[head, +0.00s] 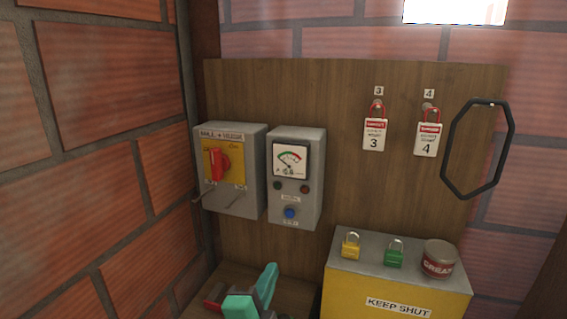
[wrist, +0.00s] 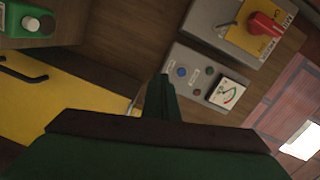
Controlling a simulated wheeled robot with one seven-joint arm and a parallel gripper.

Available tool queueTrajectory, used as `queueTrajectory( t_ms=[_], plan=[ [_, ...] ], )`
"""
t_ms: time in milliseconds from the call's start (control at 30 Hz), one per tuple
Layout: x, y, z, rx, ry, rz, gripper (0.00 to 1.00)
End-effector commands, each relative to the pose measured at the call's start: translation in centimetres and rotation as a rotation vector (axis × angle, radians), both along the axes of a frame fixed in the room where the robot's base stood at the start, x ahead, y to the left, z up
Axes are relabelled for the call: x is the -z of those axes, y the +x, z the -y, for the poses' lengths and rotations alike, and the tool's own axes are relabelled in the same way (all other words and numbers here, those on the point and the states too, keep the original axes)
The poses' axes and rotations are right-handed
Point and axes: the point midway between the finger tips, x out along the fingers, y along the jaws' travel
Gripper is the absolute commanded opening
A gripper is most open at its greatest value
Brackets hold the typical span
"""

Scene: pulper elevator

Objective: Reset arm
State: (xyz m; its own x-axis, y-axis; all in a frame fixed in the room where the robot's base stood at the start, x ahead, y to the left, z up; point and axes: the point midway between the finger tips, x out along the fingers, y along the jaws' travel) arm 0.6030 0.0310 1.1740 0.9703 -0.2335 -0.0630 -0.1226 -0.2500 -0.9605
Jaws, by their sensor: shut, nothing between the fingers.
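My gripper (wrist: 165,85) is dark green in the wrist view, its fingers together with nothing between them. In the head view, teal parts of my arm and gripper (head: 266,284) show at the bottom edge, below the gauge box and left of the yellow box. The gripper stands apart from the wall boxes, as far as I can tell. Much of the arm is out of frame.
A switch box (head: 230,170) with a red knob and a gauge box (head: 296,180) are on the wooden panel. Tags 3 (head: 375,134) and 4 (head: 427,138) hang right. A yellow box (head: 345,292) carries two padlocks and a grease tin (head: 439,259). Brick walls surround.

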Motion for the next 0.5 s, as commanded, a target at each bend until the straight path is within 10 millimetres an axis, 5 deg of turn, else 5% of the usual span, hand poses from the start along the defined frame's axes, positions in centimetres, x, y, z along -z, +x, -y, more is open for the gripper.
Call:
queueTrajectory(
  t_ms=[500],
  plan=[
    [15.4,-4.6,0.0,-0.179,-0.475,-0.14,0.0]
  ],
)
